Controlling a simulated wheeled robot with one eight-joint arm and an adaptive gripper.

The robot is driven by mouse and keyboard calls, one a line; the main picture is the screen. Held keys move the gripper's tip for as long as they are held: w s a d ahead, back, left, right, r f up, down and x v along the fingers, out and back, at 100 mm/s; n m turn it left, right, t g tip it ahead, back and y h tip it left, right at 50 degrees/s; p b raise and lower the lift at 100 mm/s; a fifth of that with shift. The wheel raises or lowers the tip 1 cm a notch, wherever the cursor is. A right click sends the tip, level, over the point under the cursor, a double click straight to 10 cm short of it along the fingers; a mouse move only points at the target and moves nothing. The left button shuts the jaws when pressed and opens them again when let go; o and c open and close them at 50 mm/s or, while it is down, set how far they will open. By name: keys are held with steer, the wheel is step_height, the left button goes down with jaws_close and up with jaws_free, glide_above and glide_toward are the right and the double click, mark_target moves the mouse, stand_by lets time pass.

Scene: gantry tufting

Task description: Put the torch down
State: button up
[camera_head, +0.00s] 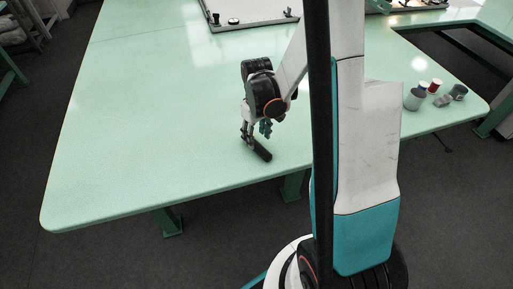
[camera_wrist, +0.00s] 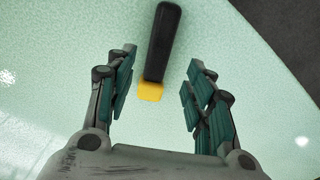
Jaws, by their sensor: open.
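The torch (camera_head: 261,152) is a dark, slim cylinder lying on the pale green table (camera_head: 130,150) near its front edge. In the wrist view the torch (camera_wrist: 161,45) shows a black body and a yellow end (camera_wrist: 150,91) that points toward my palm. My gripper (camera_head: 256,133) is low over the table at the torch. In the wrist view my gripper (camera_wrist: 158,85) has its fingers spread wide, one on each side of the torch's yellow end, with visible gaps. I cannot tell the exact height of the fingers above the table.
Several small cans or spools (camera_head: 415,98) stand at the table's right end. A framed white panel (camera_head: 250,12) lies at the back. The table's left part is clear. The front edge is close to the torch, with dark floor (camera_head: 100,255) beyond.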

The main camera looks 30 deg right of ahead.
mark_target(257, 144)
steer(key=f, duration=0.1)
steer(key=f+b, duration=0.1)
steer(key=f, duration=0.1)
steer(key=f+b, duration=0.1)
steer(key=f, duration=0.1)
steer(key=shift+w+d, duration=0.1)
steer(key=shift+w, duration=0.2)
jaws_close()
